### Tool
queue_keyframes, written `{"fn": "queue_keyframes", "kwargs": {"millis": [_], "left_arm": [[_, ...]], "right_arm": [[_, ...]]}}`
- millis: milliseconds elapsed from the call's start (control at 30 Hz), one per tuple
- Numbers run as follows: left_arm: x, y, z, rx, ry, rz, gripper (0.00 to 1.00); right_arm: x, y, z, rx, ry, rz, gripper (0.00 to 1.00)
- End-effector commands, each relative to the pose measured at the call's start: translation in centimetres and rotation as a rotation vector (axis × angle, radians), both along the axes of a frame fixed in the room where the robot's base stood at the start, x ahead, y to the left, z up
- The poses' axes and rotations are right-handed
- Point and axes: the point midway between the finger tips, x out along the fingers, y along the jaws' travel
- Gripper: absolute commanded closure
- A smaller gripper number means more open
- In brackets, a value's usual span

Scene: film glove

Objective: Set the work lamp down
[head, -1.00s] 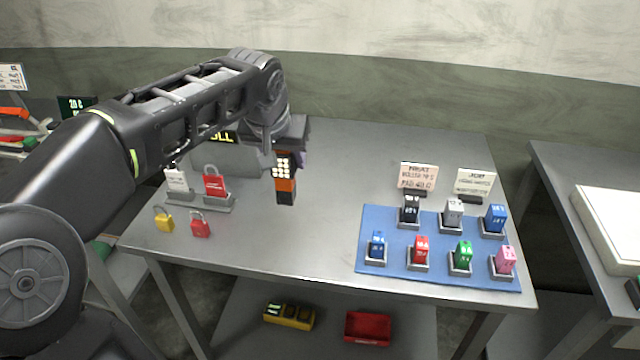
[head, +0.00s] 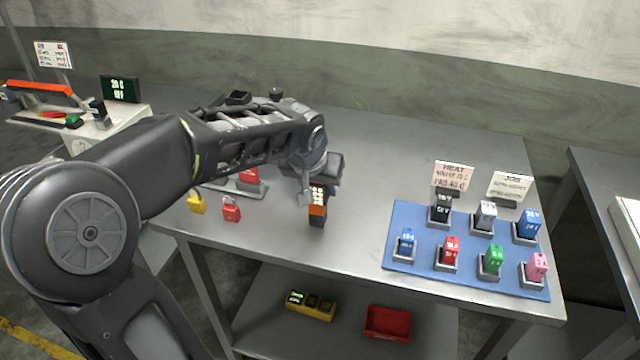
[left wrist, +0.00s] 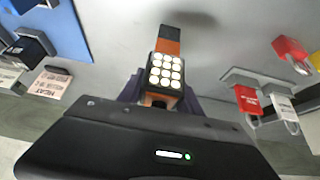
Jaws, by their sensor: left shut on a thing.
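The work lamp (head: 317,207) is a small upright orange-and-black block with a grid of lit white LEDs. My left gripper (head: 319,181) is shut on its upper part, above the left-middle of the grey metal table (head: 350,140). The lamp's dark lower end appears close to the table top; I cannot tell whether it touches. In the left wrist view the lamp (left wrist: 164,70) shows between the dark fingers (left wrist: 160,92), its LEDs facing the camera. My right gripper is not in view.
A yellow padlock (head: 196,205) and a red padlock (head: 231,209) lie left of the lamp. A blue mat (head: 410,217) with several coloured blocks in holders is at right, with two sign cards behind. Bare table lies between lamp and mat. A red bin (head: 387,322) sits on the lower shelf.

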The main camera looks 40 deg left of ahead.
Motion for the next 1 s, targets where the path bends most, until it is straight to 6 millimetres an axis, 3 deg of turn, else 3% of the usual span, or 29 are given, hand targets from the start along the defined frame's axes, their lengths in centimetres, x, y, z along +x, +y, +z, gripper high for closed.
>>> {"fn": "queue_keyframes", "kwargs": {"millis": [367, 400, 667, 1000], "left_arm": [[0.04, -0.01, -0.46, 0.001, -0.002, 0.000, 1.00], [0.02, -0.01, -0.49, 0.000, -0.001, 0.000, 0.58], [0.01, -0.01, -0.38, 0.000, 0.000, 0.000, 0.37], [0.01, 0.00, -0.02, 0.000, 0.000, 0.001, 0.37]], "right_arm": [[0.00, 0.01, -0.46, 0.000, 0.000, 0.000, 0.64], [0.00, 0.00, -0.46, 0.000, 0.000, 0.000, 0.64], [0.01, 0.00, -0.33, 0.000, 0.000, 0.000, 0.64], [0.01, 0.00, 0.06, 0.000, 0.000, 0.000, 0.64]]}}
